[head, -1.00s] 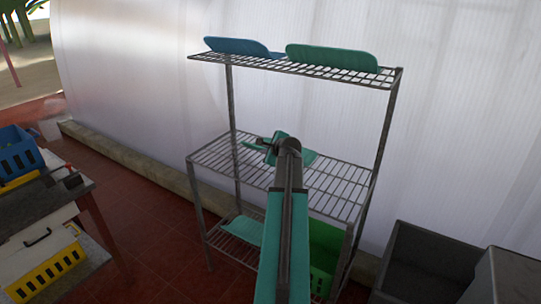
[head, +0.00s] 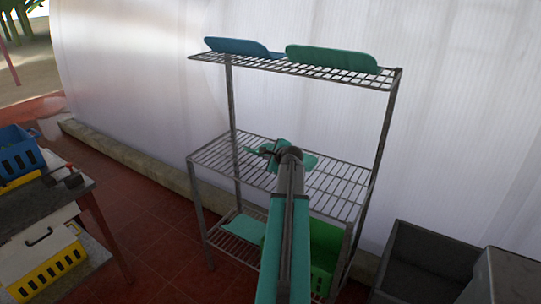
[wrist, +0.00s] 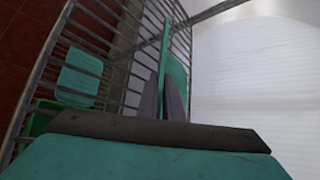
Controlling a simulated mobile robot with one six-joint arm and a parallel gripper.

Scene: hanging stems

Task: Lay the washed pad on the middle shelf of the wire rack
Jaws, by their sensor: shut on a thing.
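My gripper (wrist: 162,92) is shut on a teal pad (wrist: 174,62). In the wrist view the pad shows as a narrow strip, nearly edge-on, beyond the dark fingers. In the head view part of the pad (head: 309,161) shows past my wrist, over the middle shelf (head: 337,188) of the wire rack. My arm hides much of the pad and the fingers there. I cannot tell whether the pad touches the wires.
A blue pad (head: 237,46) and a green pad (head: 332,59) stand on the top shelf. Another teal pad (head: 245,228) and a green crate (head: 325,250) are on the bottom shelf. A translucent wall is behind. A grey bin (head: 425,262) stands right, a cluttered table (head: 50,205) left.

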